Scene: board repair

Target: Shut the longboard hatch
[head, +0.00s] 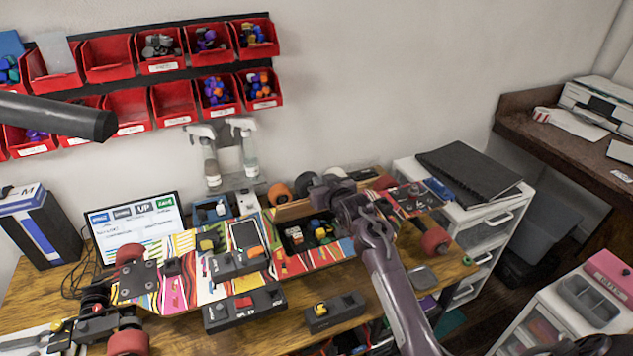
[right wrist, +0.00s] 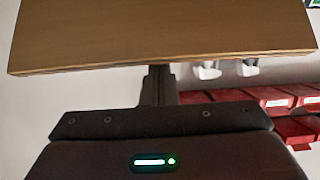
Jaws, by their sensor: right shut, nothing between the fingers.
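The longboard (head: 190,270) lies upside down across the bench with its striped underside up. Its hatch opening (head: 292,240) is uncovered, and small coloured parts show inside. The hatch lid (head: 292,211) appears as a brown wooden strip raised at the back edge of the opening. My right gripper (head: 345,203) is shut and empty, above the right end of the opening by the lid. In the right wrist view a wooden panel (right wrist: 160,38), likely the lid, spans the top, just beyond the gripper finger (right wrist: 158,85). Contact cannot be told. My left gripper is not in view.
Dark modules (head: 245,305) stand in front of the board. Red wheels (head: 435,241) stick up near its ends. Spray bottles (head: 248,150) and a white screen (head: 135,228) stand behind. Red bins (head: 160,48) hang on the wall. A drawer unit (head: 485,225) stands at right.

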